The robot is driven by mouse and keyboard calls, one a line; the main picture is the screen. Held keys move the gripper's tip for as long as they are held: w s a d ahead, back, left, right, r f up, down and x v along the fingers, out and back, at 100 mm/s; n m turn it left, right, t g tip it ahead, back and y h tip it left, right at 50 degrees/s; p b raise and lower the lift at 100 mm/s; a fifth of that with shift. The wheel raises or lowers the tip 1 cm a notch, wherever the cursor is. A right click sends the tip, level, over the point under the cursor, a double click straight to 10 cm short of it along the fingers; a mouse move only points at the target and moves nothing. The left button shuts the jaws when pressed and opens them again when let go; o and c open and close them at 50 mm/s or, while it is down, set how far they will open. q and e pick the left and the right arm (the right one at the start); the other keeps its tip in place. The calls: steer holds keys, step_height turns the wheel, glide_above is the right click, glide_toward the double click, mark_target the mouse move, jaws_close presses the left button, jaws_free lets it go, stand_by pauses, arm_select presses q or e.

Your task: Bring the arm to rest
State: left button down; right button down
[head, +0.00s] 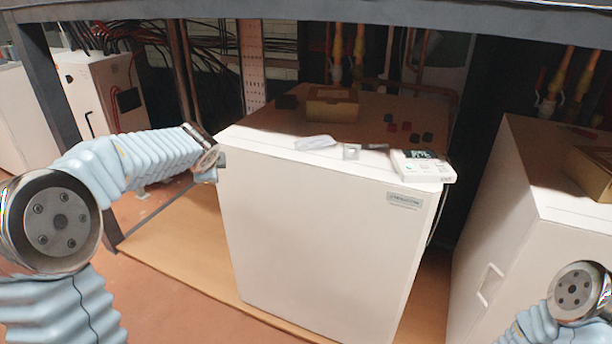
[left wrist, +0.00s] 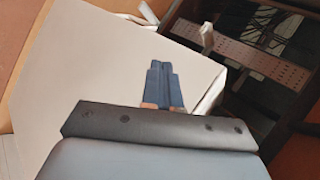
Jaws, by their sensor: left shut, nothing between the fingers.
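My left arm comes in from the left in the head view, in a pale blue ribbed sleeve. Its gripper (head: 207,172) is beside the left upper edge of the middle white heat pump unit (head: 310,235). I cannot tell whether it touches the unit. In the left wrist view the two dark blue fingers of the left gripper (left wrist: 164,84) are together with nothing between them, against the white casing behind. Part of my right arm shows at the lower right of the head view; its gripper is out of frame.
On the unit's top lie a white controller (head: 422,166), a clear packet (head: 315,142), an open cardboard box (head: 333,105) and several small red and black pieces (head: 405,127). Another white unit (head: 540,240) stands right. A dark frame beam (head: 350,10) crosses above. Floor (head: 165,285) is clear at left front.

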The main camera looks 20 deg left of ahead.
arm_select(q)
steer(key=s+a+r, duration=0.1)
steer(key=s+r, duration=0.5)
steer(key=d+f+n+g+h, duration=0.1)
steer(key=d+f+h, duration=0.1)
steer(key=d+f, duration=0.55)
steer(key=d+f+n+g+h, duration=0.15)
steer(key=d+f, duration=0.25)
steer(key=f, duration=0.6)
steer(key=d+f+n+h, duration=0.1)
steer(key=d+f+h, duration=0.1)
steer(key=d+f, duration=0.55)
steer(key=s+d+f+n+g+h, duration=0.1)
steer(key=s+d+f+n+g, duration=0.1)
steer(key=s+d+f, duration=0.45)
steer(key=s+d+f+n+g+h, duration=0.1)
steer(key=s+d+f+n+h, duration=0.2)
steer(key=f, duration=0.7)
steer(key=s+d+f+n+g, duration=0.1)
steer(key=s+d+f+n, duration=0.1)
steer(key=s, duration=0.4)
steer(key=s+d+f+n+g, duration=0.1)
steer(key=s+d+f+n, duration=0.1)
steer(key=s+f, duration=0.3)
steer(key=shift+s+d+f+n+y, duration=0.15)
steer(key=shift+s+d+n+y, duration=0.15)
steer(key=shift+s+n, duration=0.7)
steer(key=shift+s+m, duration=0.2)
steer(key=shift+m, duration=0.05)
